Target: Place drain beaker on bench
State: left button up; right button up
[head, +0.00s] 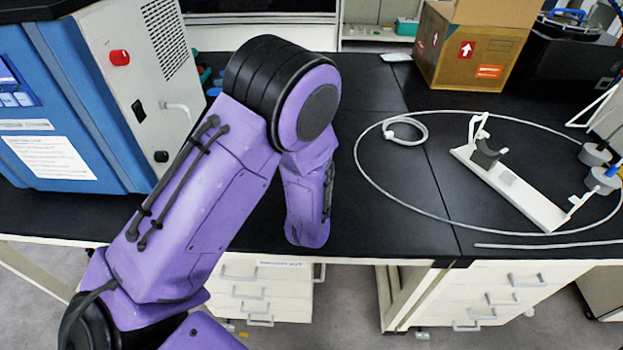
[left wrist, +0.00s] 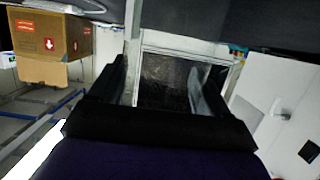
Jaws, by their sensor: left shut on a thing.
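In the head view my left arm bends down over the bench (head: 375,215), and its own links hide the gripper. In the left wrist view my left gripper (left wrist: 163,85) has its two dark fingers wide apart, shut on the drain beaker. The beaker is hard to make out: only a dark, see-through area shows between the fingers, and its outline blends with the background. I cannot tell whether its base touches the bench. My right gripper is in neither view.
A blue and grey freeze dryer (head: 60,100) stands at left. A cardboard box (head: 470,50) stands at the back. A hose loop (head: 375,187) surrounds a white stand (head: 515,195) at right. The black bench top between dryer and hose is largely clear.

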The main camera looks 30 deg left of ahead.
pick_arm(q)
jog(key=shift+f, duration=0.2)
jog(key=o, duration=1.1)
